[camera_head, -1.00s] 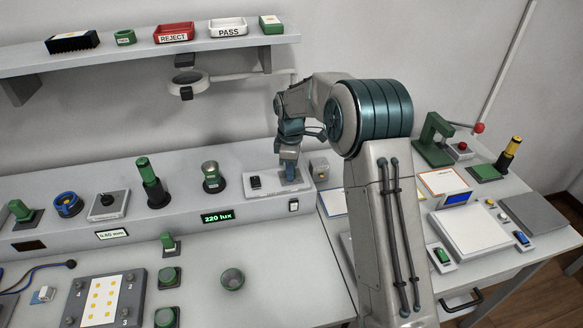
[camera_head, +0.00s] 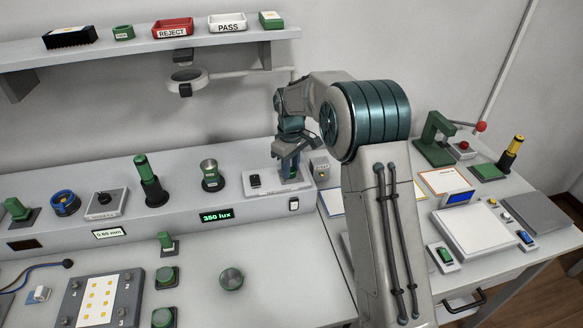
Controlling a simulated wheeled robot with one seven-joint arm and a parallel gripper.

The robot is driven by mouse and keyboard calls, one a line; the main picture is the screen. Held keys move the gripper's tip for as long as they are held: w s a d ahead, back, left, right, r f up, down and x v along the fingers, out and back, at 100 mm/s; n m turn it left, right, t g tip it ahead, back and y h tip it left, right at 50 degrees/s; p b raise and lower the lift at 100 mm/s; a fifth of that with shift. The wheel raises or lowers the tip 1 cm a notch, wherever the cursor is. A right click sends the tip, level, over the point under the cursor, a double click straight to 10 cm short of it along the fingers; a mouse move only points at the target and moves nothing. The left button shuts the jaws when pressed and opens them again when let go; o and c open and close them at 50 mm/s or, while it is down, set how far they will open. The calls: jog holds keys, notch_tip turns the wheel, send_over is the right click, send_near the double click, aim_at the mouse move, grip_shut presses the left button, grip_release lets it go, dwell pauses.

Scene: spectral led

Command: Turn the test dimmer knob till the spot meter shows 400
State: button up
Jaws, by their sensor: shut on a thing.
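The spot meter display (camera_head: 217,215) on the front of the raised bench shelf reads 350 lux in green digits. My gripper (camera_head: 291,178) points down over the right part of a pale control plate (camera_head: 268,191) on that shelf. It is shut on the test dimmer knob, which my fingers hide almost wholly.
A small grey box (camera_head: 319,167) stands close to the right of my gripper. A lamp arm (camera_head: 235,76) and an upper shelf (camera_head: 140,57) with trays are above and behind.

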jog(key=shift+m, duration=0.6)
jog(key=o, duration=1)
jog(key=shift+c, duration=0.2)
jog(key=shift+r, duration=0.15)
notch_tip(320, 180, up, 14)
jog(key=b, duration=0.1)
jog(key=shift+f, duration=0.2)
